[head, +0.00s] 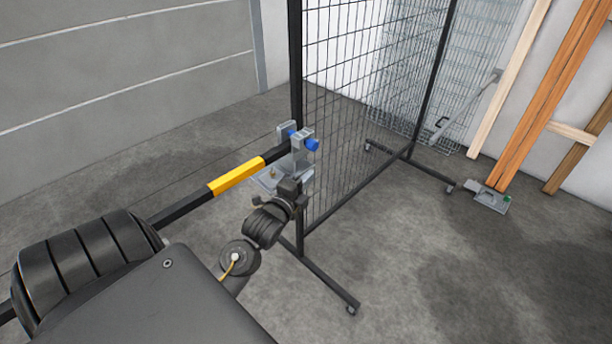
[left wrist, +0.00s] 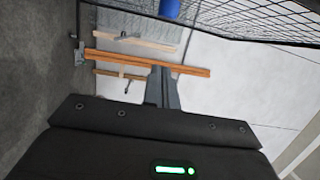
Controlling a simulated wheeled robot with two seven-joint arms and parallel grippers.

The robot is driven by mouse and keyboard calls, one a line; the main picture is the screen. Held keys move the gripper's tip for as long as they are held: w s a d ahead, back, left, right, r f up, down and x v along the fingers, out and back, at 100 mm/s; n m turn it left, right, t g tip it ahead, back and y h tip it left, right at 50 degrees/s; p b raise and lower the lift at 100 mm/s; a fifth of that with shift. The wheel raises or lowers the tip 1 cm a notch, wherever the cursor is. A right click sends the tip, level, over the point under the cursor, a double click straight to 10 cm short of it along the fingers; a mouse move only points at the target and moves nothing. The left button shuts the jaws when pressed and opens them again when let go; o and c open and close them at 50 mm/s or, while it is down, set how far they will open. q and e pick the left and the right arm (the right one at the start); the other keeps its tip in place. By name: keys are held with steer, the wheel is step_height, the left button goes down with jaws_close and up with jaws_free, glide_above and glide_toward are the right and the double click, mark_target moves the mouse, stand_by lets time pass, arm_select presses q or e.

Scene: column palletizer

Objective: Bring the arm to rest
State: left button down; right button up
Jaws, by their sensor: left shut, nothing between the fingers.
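My left arm reaches in from the lower left of the head view. My left gripper (head: 301,188) is small and dark there, just in front of a grey bracket, with its fingertips hard to make out. In the left wrist view its grey fingers (left wrist: 162,85) are together, with nothing between them. They point toward the wooden planks, with free air ahead. My right gripper is in neither view.
The grey bracket with blue knobs (head: 312,144) and a black-and-yellow bar (head: 236,177) are close to my gripper. A black mesh fence (head: 350,110) stands beside it on wheeled feet. Wooden planks (head: 555,100) lean at the right. Floor (head: 430,260) is clear at front right.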

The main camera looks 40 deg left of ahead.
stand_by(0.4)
arm_select(q)
step_height(320, 180, down, 22)
steer(key=n+g+h, duration=0.1)
steer(key=n+g, duration=0.3)
steer(key=n, duration=0.4)
steer(key=s+d+f+n+g+h, duration=0.1)
steer(key=s+d+f+n+g, duration=0.1)
steer(key=s+f, duration=0.5)
steer(key=s+d+f+n+g, duration=0.2)
steer(key=d+f, duration=0.1)
steer(key=f, duration=0.8)
steer(key=s+d+f+n+g+h, duration=0.15)
steer(key=s+d+f+g, duration=0.25)
steer(key=s+f, duration=1)
steer(key=s+d+f+g, duration=0.2)
steer(key=s, duration=0.8)
steer(key=s+d+f+g, duration=0.2)
steer(key=s+f, duration=0.1)
steer(key=s, duration=0.8)
steer(key=shift+d+g, duration=0.25)
steer(key=shift+g, duration=0.05)
